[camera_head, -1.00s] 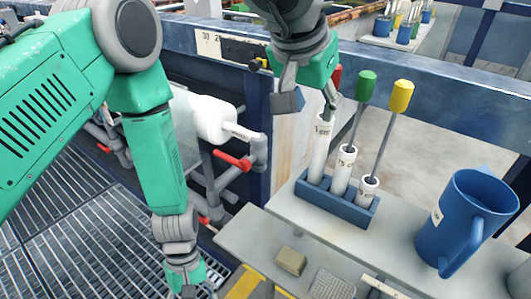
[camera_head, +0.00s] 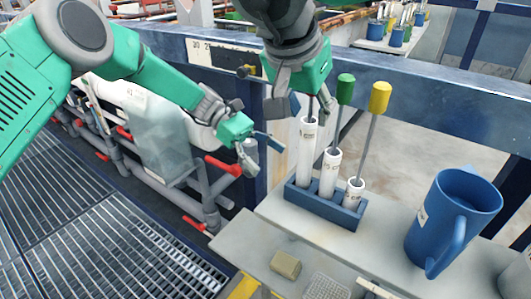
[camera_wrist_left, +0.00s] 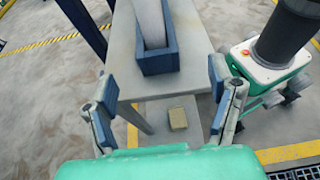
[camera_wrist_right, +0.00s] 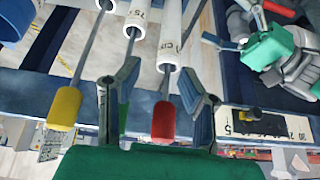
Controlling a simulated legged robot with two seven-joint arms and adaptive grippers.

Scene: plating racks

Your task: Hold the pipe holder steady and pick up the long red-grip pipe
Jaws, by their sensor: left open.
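The blue pipe holder (camera_head: 325,205) stands on the grey shelf with three white pipes upright in it. The tallest pipe (camera_head: 306,145) is the red-grip one. Its red grip (camera_wrist_right: 164,119) shows in the right wrist view between the spread fingers, nearer the right-hand one; in the head view my gripper hides it. My right gripper (camera_head: 297,104) is open above that pipe. My left gripper (camera_head: 259,155) is open and empty, left of the holder and apart from it. The left wrist view shows the holder (camera_wrist_left: 160,62) ahead, between and beyond the open fingers.
Green (camera_head: 345,89) and yellow (camera_head: 380,97) grips rise right of the red-grip pipe. A blue mug (camera_head: 445,228) stands at the shelf's right. A tan block (camera_head: 285,264) lies on the lower shelf. A blue rail (camera_head: 430,95) runs behind.

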